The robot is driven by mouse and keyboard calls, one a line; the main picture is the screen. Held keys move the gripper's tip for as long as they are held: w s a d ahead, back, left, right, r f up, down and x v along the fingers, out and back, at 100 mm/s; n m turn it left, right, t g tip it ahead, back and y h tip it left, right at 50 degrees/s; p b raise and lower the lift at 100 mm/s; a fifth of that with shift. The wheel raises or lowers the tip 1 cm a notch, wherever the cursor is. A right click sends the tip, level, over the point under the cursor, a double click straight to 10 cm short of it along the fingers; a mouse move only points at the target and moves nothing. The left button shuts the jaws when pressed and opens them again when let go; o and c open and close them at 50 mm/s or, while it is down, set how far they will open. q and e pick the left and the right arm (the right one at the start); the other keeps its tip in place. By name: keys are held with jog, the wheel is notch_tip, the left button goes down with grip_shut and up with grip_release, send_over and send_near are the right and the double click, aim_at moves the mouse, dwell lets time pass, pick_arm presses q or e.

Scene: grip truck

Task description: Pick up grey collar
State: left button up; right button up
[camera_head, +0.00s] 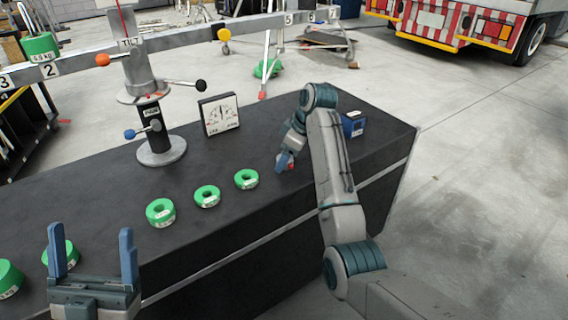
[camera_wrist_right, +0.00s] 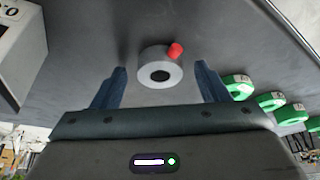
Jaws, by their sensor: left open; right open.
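The grey collar (camera_wrist_right: 147,57) is a short ring with a dark centre hole and a red knob on its side. In the right wrist view it lies on the dark bench top, between and slightly beyond the fingertips of my right gripper (camera_wrist_right: 160,68). That gripper is open, with a visible gap on both sides of the collar. In the head view my right gripper (camera_head: 284,161) is low over the bench and hides most of the collar; a bit of red shows beside it. My left gripper (camera_head: 91,235) is open and empty at the lower left, near the bench's front edge.
Several green ring weights stand in a row left of the right gripper, the nearest (camera_head: 246,179) close by.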

jog(key=c, duration=1.3)
